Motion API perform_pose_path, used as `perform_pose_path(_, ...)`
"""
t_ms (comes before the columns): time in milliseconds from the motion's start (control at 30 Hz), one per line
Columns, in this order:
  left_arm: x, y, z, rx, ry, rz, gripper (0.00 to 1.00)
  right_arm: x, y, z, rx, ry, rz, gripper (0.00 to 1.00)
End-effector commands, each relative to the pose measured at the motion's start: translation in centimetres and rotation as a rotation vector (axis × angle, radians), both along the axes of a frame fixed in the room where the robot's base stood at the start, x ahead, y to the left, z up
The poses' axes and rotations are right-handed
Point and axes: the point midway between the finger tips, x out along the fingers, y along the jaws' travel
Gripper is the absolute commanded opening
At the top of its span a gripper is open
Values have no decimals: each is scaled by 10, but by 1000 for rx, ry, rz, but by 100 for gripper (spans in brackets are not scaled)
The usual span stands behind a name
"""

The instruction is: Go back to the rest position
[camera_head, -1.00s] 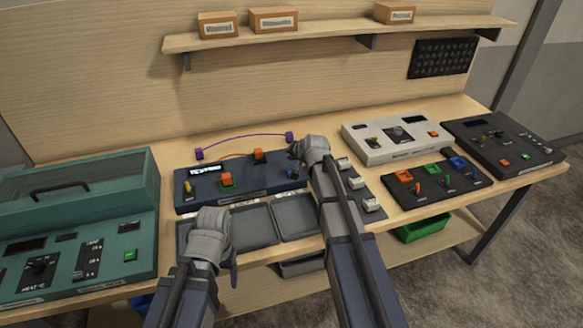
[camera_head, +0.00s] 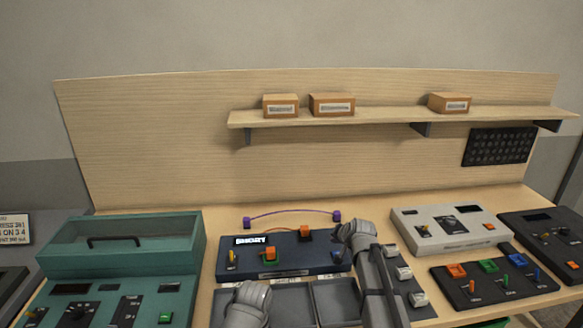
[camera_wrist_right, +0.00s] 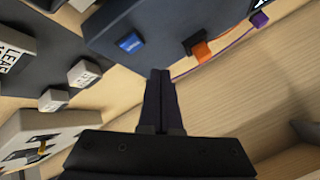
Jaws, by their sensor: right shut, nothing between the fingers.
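The dark blue console (camera_head: 285,256) stands at the middle of the bench, with a lit display, a yellow lever and orange parts on top. My right gripper (camera_head: 339,236) is over the console's right end in the head view. In the right wrist view its fingers (camera_wrist_right: 160,75) are together and empty, apart from the blue button (camera_wrist_right: 130,43) and the orange block (camera_wrist_right: 202,51). My left arm's wrist (camera_head: 247,302) shows at the bottom, in front of the console. Its fingers are hidden.
A teal machine (camera_head: 125,245) stands left. A cream console (camera_head: 450,229), a black switch panel (camera_head: 492,283) and a dark console (camera_head: 548,240) stand right. Grey trays (camera_head: 337,302) lie in front. A purple cable (camera_head: 290,213) arches behind. A shelf (camera_head: 380,115) carries boxes.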

Motion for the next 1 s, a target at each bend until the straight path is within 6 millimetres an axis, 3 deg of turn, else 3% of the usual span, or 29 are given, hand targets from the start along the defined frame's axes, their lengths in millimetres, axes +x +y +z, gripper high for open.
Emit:
perform_pose_path(167,0,0,0,0,0,0,72,-78,72,-26,-119,166,215,0)
perform_pose_path(300,0,0,0,0,0,0,72,-164,121,-47,-258,345,441,0)
perform_pose_path(500,0,0,0,0,0,0,72,-275,151,-60,-436,568,708,0)
perform_pose_path(600,0,0,0,0,0,0,72,-311,154,-61,-496,645,793,0)
perform_pose_path(733,0,0,0,0,0,0,72,-336,154,-60,-541,703,852,0)
perform_pose_path(1000,0,0,0,0,0,0,72,-341,153,-60,-552,720,866,0)
